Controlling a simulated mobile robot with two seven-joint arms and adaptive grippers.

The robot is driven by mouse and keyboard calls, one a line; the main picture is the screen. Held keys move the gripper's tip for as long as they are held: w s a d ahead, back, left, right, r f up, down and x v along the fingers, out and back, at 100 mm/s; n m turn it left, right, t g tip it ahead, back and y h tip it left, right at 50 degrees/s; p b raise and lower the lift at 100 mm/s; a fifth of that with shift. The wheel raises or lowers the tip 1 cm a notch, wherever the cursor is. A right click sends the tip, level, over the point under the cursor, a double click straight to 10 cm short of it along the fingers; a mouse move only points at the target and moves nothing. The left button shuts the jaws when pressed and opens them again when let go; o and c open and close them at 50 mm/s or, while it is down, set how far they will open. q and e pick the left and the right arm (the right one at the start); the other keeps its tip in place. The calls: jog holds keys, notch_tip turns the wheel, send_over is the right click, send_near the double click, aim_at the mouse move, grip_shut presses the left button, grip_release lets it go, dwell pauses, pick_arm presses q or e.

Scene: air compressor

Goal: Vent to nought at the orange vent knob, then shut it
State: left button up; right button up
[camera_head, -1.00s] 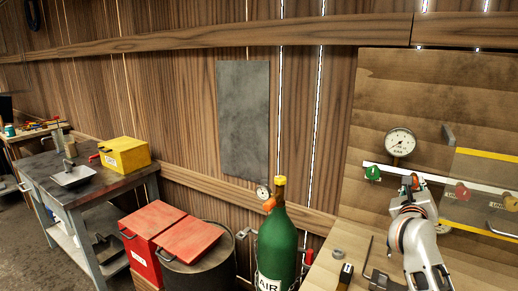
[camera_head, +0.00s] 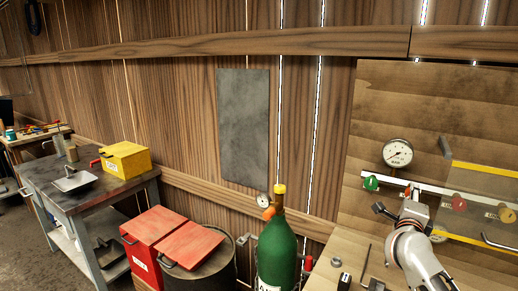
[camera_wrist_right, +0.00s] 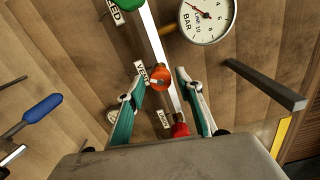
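The orange vent knob (camera_wrist_right: 158,78) shows in the right wrist view, beside its VENT label on a white strip. My right gripper (camera_wrist_right: 160,83) is open, its two teal fingers apart on either side of the knob. I see gaps between the fingers and the knob; depth is hard to judge. In the head view my right gripper (camera_head: 400,200) is in front of the board and hides most of the knob. The round pressure gauge (camera_head: 397,153) is above the strip; it also shows in the wrist view (camera_wrist_right: 208,18). Its exact reading is unclear. My left gripper is out of view.
A green knob (camera_head: 371,183) is left of my gripper, and a red knob (camera_head: 458,202) is to its right. A dark bracket (camera_wrist_right: 265,84) sticks out near the gauge. A green air cylinder (camera_head: 277,248) stands left of the workbench.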

jog(key=v, duration=0.6)
dwell(0.4)
